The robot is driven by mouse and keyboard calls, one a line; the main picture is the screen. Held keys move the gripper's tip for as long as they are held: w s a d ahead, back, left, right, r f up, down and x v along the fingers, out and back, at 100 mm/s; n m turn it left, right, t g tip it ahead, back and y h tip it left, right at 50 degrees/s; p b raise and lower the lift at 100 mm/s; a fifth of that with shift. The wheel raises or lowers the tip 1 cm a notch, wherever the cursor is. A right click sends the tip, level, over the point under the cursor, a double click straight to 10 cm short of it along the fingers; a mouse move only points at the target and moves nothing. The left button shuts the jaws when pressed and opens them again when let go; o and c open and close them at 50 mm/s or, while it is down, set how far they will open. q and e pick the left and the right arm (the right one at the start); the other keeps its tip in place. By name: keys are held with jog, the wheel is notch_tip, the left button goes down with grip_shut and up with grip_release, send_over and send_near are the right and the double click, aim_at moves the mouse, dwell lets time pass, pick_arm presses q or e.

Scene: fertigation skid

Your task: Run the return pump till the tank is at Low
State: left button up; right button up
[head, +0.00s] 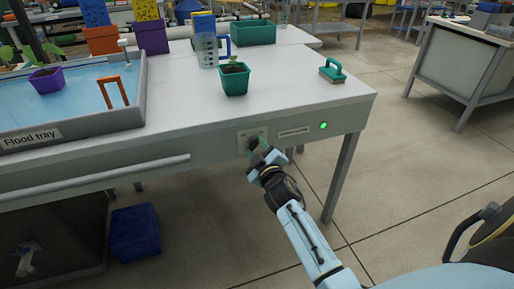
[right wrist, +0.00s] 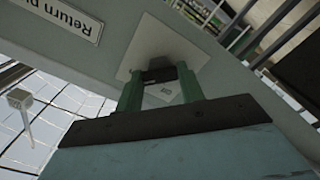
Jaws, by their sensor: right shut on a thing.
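A pale switch plate (head: 242,135) is set in the table's front panel; it also shows in the right wrist view (right wrist: 157,38). My right gripper (head: 256,146) is at this plate, its green fingers shut on the small dark switch knob (right wrist: 160,75). The fingers hide much of the knob, so I cannot tell its setting. A label beginning "Return" (right wrist: 62,20) is beside the plate, and a green light (head: 323,126) is lit to its right. A dark tank-like box (head: 75,240) is under the table; no level marking is readable. My left gripper is not in view.
The flood tray (head: 90,128) holds blue-looking water and a potted seedling. A blue crate (head: 135,232) is below.

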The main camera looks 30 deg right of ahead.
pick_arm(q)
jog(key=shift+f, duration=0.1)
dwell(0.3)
pick_arm(e)
jog(key=o, duration=1)
jog(key=shift+s, duration=0.15)
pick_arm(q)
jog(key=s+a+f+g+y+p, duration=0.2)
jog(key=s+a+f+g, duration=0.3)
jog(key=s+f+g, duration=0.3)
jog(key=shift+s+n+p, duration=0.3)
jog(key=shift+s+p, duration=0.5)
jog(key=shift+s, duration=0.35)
pick_arm(e)
jog(key=v, duration=1.3)
jog(key=shift+s, duration=0.1)
